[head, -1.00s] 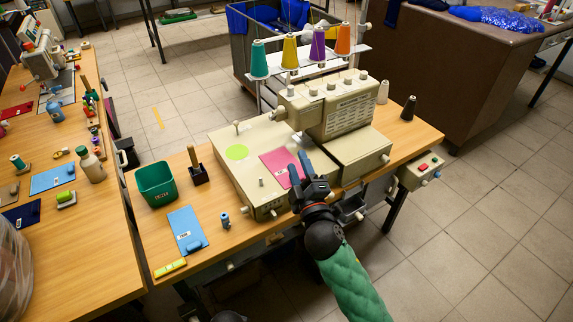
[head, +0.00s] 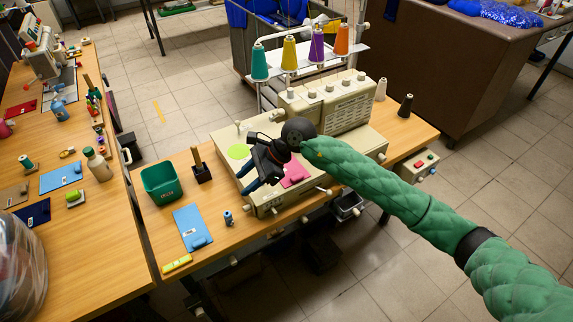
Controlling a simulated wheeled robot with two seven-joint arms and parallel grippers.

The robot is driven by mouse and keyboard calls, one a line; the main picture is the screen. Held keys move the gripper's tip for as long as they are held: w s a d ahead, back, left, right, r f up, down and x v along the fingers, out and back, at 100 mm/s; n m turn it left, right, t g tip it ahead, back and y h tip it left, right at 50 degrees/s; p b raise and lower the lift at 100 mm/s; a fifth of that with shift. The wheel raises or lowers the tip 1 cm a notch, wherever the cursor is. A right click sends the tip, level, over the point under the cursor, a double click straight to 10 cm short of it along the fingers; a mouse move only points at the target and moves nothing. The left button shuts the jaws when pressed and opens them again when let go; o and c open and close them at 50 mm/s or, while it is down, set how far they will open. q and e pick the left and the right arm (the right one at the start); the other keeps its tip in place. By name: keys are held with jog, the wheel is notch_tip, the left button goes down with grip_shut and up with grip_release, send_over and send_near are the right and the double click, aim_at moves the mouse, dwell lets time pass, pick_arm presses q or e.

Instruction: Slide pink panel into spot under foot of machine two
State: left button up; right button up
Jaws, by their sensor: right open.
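The pink panel (head: 295,174) lies on the cream bed of the sewing machine (head: 330,108) with several thread cones, below its head. My right gripper and wrist hide the panel's left and upper parts. My right gripper (head: 244,182) is open, its dark fingers pointing left and down over the front left part of the machine bed, left of the visible pink part. I see nothing between the fingers. The green right arm crosses in front of the machine's right side and hides part of the bed and presser area. My left gripper is not in view.
A yellow-green disc (head: 239,151) lies on the bed behind the gripper. A cluttered second table (head: 90,225) stands further left.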

jog(key=w+d+f+n+t+h, duration=0.1)
jog(key=w+d+h, duration=0.4)
jog(key=w+d, duration=0.15)
jog(key=r+n+t+h+p, duration=0.1)
jog(key=t+h, duration=0.1)
jog(key=h, duration=0.2)
send_over(302, 174)
jog(key=shift+s, duration=0.15)
jog(key=shift+d+f+p, duration=0.15)
jog(key=shift+f+p, duration=0.05)
jog(key=shift+p, duration=0.2)
jog(key=shift+f+p, duration=0.35)
jog(key=shift+f, duration=0.55)
jog(key=f+p, duration=0.3)
jog(key=f, duration=0.1)
jog(key=shift+a+f, duration=0.1)
jog(key=shift+a, duration=0.15)
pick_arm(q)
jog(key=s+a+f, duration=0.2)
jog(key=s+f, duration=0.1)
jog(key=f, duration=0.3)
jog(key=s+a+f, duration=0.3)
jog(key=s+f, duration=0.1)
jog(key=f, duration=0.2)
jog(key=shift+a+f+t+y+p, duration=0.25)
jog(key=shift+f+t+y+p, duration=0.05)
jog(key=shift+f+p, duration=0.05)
pick_arm(e)
jog(key=shift+f, duration=0.55)
